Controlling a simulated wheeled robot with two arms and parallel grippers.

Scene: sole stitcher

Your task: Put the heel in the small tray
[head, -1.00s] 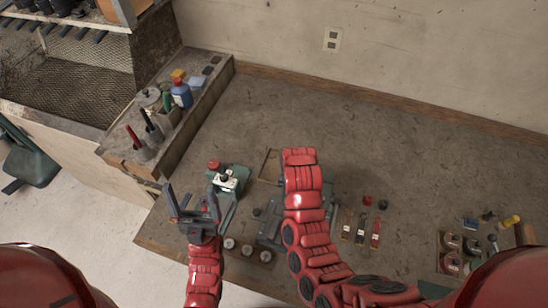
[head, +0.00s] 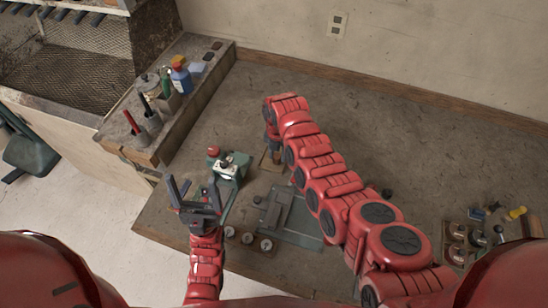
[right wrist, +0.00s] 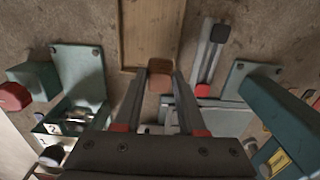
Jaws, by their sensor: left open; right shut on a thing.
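My right gripper (right wrist: 161,82) is shut on a small brown block, which I take to be the heel (right wrist: 158,86), between its fingertips in the right wrist view. The small tray (right wrist: 128,28), a shallow wooden-framed one, lies just beyond the fingertips there. In the head view the tray (head: 266,169) lies on the bench just below the end of my right arm, which partly hides it. The heel is not clear in the head view. The gap between heel and tray cannot be told. My left gripper (head: 196,199) is open and empty, left of the green device.
A green device with a red knob (head: 228,166) stands left of the tray. A grey-green fixture (head: 292,217) lies in front of it. Round pieces (head: 247,238) sit at the front edge. Bottles and tools stand on the left shelf (head: 205,85). The back bench is clear.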

